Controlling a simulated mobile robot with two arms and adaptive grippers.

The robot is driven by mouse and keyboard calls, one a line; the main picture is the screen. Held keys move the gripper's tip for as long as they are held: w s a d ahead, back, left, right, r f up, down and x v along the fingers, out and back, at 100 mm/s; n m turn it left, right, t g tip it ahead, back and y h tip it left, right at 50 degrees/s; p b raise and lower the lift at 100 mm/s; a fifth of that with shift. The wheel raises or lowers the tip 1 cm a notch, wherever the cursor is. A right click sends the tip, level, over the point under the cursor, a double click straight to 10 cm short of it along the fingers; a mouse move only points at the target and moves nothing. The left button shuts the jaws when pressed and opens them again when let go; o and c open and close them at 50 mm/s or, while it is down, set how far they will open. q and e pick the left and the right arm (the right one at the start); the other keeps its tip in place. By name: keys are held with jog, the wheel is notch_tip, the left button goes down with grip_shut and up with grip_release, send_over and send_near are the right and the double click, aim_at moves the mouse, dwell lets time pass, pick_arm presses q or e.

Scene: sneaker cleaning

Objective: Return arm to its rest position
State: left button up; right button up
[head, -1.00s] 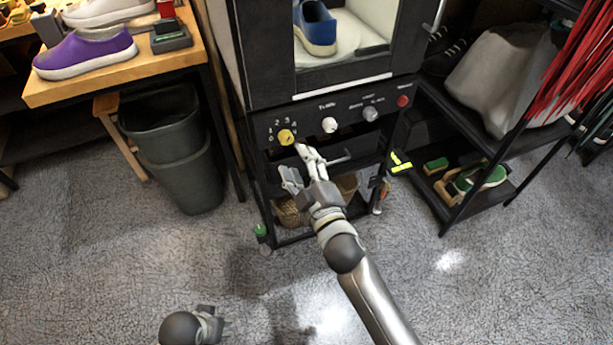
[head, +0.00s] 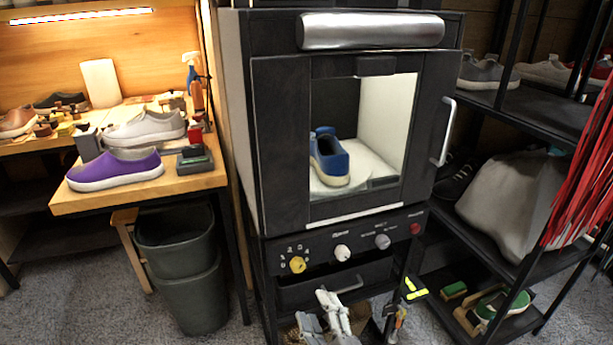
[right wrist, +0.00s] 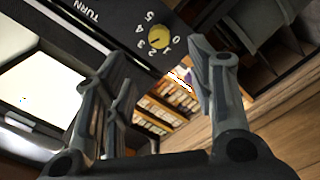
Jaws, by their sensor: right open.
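My right gripper (head: 328,322) is open and empty at the bottom of the head view, in front of the lower part of the black cabinet (head: 282,140), below the control panel. In the right wrist view my right gripper (right wrist: 160,85) has its fingers spread, with a yellow dial (right wrist: 160,37) beyond them. The same yellow dial (head: 297,264) sits at the left end of the panel in the head view. The fingers look apart from the dial. My left gripper is out of view now.
A blue shoe (head: 329,160) stands inside the cabinet behind its window. A wooden bench (head: 190,184) with a purple shoe (head: 115,170) is at left, above dark bins (head: 185,270). A black shelf rack (head: 540,115) stands at right. Grey floor shows at lower left.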

jog(key=s+d+f+m+g+h, duration=0.3)
jog(key=s+d+f+m+g, duration=0.3)
jog(key=f, duration=0.5)
jog(key=s+d+f+m+g+h, duration=0.3)
jog(key=s+d+f, duration=0.3)
jog(key=d+f, duration=0.3)
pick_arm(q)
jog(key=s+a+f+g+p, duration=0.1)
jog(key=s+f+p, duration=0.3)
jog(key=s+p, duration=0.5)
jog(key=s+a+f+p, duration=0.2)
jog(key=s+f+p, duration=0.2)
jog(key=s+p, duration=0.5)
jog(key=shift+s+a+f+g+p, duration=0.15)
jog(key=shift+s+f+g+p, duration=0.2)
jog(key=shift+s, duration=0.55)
pick_arm(e)
jog(key=s+d+f+g, duration=0.1)
jog(key=s+f, duration=0.4)
jog(key=s, duration=0.5)
jog(key=s+d+f+m+g, duration=0.1)
jog(key=s+d+f+g, duration=0.1)
jog(key=s, duration=0.8)
jog(key=s+d+f+m+g, duration=0.1)
jog(key=s+f+g, duration=0.3)
jog(key=s+f, duration=0.3)
jog(key=s, duration=0.3)
jog(key=shift+d+f, duration=0.35)
